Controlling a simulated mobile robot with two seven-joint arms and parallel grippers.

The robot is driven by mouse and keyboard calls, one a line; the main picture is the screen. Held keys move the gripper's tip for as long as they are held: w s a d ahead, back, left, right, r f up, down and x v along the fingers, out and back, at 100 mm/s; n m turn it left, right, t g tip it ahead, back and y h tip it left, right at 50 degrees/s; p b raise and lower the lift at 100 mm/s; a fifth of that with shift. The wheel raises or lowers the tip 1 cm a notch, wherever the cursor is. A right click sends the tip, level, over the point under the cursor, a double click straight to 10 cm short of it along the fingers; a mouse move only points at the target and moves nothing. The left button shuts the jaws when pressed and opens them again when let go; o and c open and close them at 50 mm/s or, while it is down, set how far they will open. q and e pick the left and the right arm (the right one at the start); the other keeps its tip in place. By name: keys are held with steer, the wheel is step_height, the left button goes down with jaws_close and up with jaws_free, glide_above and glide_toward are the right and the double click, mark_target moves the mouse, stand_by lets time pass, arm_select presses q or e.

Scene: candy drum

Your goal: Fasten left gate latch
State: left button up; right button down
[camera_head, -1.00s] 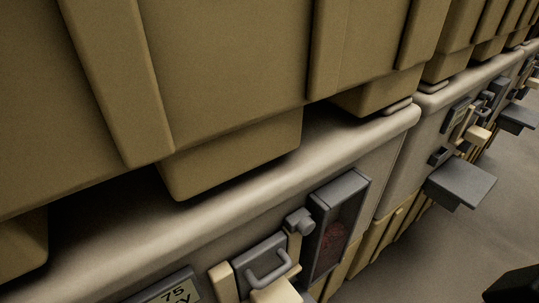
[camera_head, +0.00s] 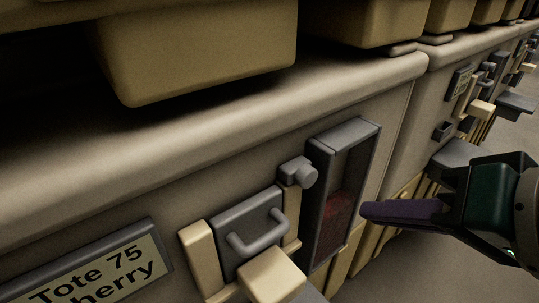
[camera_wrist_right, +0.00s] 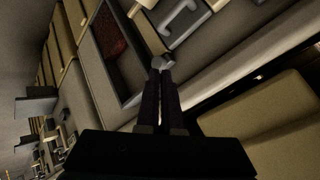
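The gate is a dark grey panel (camera_head: 247,235) with a U-shaped handle (camera_head: 258,236), set between cream rails on the light grey casing. A grey round-ended knob (camera_head: 304,173), which looks like the latch, sits at the gate's upper right. It also shows in the right wrist view (camera_wrist_right: 161,62). My right gripper (camera_head: 366,211) comes in from the right, its dark fingers side by side with nothing visible between them. In the head view its tips are apart from the knob, right of the window. In the wrist view the fingers (camera_wrist_right: 161,70) point toward the knob. My left gripper is out of view.
A dark-framed window with reddish contents (camera_head: 338,200) stands right of the knob. A cream block (camera_head: 271,274) juts out below the gate. A label reading "Tote 75" (camera_head: 90,280) is at lower left. Tan bins (camera_head: 200,50) overhang above. Similar stations line the right.

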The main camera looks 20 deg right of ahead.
mark_target(299, 173)
steer(key=w+d+f+m+t+b, duration=0.2)
steer(key=w+f+m+t+b, duration=0.2)
steer(key=b, duration=0.7)
steer(key=w+d+f+m+t+h+b, duration=0.1)
steer(key=w+d+f+m+t+b, duration=0.1)
steer(key=f+m+b, duration=0.5)
steer(key=w+m+t+b, duration=0.1)
steer(key=m+b, duration=0.1)
steer(key=b, duration=0.2)
steer(key=shift+w+d+f+t, duration=0.2)
steer(key=shift+w+d+t, duration=0.15)
steer(key=shift+w+t, duration=0.05)
steer(key=shift+w, duration=0.1)
steer(key=w, duration=0.9)
steer(key=shift+w+f, duration=0.4)
steer(key=shift+a, duration=0.1)
